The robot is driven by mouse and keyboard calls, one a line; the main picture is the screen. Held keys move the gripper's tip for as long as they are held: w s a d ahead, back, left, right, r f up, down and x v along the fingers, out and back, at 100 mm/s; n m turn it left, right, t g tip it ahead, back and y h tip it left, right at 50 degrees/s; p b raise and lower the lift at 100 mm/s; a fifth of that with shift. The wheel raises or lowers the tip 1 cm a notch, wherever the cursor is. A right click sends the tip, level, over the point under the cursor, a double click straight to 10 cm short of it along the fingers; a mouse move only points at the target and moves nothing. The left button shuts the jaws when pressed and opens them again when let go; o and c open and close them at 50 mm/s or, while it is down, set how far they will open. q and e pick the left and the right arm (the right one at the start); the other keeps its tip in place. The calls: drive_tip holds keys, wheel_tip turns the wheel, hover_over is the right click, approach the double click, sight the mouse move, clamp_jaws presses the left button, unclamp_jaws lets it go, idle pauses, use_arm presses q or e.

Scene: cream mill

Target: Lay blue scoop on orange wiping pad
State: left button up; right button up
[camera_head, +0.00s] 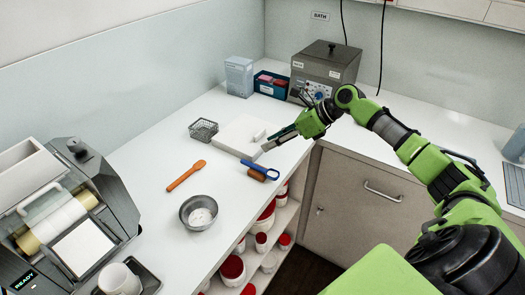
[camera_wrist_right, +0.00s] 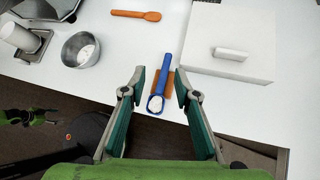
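The blue scoop (camera_head: 261,168) lies across the orange-brown wiping pad (camera_head: 257,175) near the counter's front edge. In the right wrist view, the scoop (camera_wrist_right: 163,80) has white material in its bowl; its handle and bowl extend past the pad (camera_wrist_right: 171,80), which is partly hidden beneath it. My right gripper (camera_head: 268,144) is open and empty above the counter, behind the scoop in the head view. In the wrist view, the scoop shows between the spread fingers of that gripper (camera_wrist_right: 159,80), apart from them. My left gripper is not in view.
A white slab (camera_head: 238,131) with a small white block stands behind the scoop. An orange spoon (camera_head: 186,176), metal bowl (camera_head: 197,217) and wire basket (camera_head: 203,131) are to the left. A water bath (camera_head: 325,68) stands at the back. Open shelves with red-lidded tubs lie below the edge.

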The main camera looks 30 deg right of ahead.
drive_tip(key=b+v, duration=0.1)
drive_tip(key=v, duration=0.6)
drive_tip(key=shift+a, duration=0.1)
